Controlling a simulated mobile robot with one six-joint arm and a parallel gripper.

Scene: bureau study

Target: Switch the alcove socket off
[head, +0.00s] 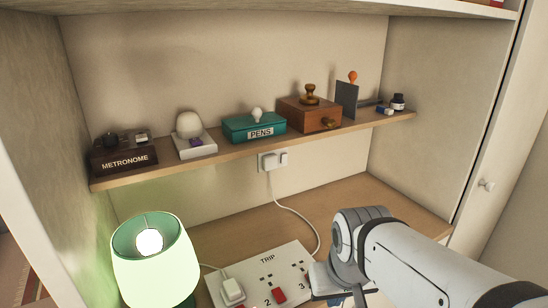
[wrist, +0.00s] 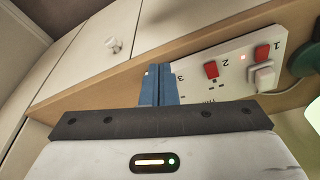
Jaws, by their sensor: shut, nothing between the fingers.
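The alcove socket (head: 261,162) is a white plate on the back wall, just under the shelf. A white plug sits in it, and its cable runs down toward the desk. I cannot tell its switch position. A white power strip (head: 262,262) marked TRIP lies on the desk, with numbered outlets, red switches and a plug in outlet 1. It also shows in the wrist view (wrist: 215,72). My gripper (wrist: 158,72) is shut and empty, its blue fingers in front of the strip near number 3. It is low and right of the wall socket, well apart from it.
A lit green lamp (head: 155,262) stands at the front left. The shelf (head: 230,149) above the socket bears a metronome box, a teal PENS box (head: 254,126), a wooden box (head: 308,115) and several small things. The desk's back right is clear.

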